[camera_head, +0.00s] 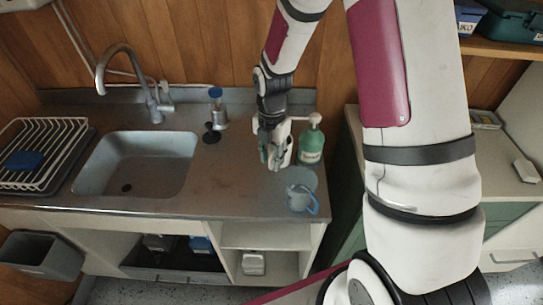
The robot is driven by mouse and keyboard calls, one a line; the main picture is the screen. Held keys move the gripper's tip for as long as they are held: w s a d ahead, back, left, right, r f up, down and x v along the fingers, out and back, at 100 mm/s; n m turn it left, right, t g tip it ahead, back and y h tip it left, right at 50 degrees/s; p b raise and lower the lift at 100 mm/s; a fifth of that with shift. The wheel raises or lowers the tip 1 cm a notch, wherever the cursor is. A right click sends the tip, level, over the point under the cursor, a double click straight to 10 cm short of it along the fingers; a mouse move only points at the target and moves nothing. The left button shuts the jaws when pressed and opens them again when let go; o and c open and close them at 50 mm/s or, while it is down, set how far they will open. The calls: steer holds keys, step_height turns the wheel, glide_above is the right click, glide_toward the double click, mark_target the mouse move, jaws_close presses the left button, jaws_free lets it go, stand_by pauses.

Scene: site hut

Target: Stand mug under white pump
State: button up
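A pale grey-blue mug (300,182) stands near the front right of the steel counter, its blue handle towards the front right. Behind it, a green bottle (311,147) stands upright with a white pump (314,119) on top, the spout pointing left. The mug is in front of this bottle, not directly below the spout. My gripper (271,162) points down over the counter, left of the green bottle and behind and left of the mug, apart from the mug. A white shape beside my fingers is partly hidden; I cannot tell what it is, or whether the fingers are open.
A sink (137,165) with a curved tap (128,68) lies to the left, beside a white dish rack (42,150). A blue-topped bottle (217,110) and a dark round object (211,133) stand behind the sink's right end. The counter between sink and mug is clear.

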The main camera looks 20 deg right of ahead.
step_height(320, 180, up, 12)
steer(key=s+r+m+t, duration=0.6)
steer(key=s+r+m, duration=1.2)
steer(key=m, duration=0.8)
steer(key=shift+s, duration=1.15)
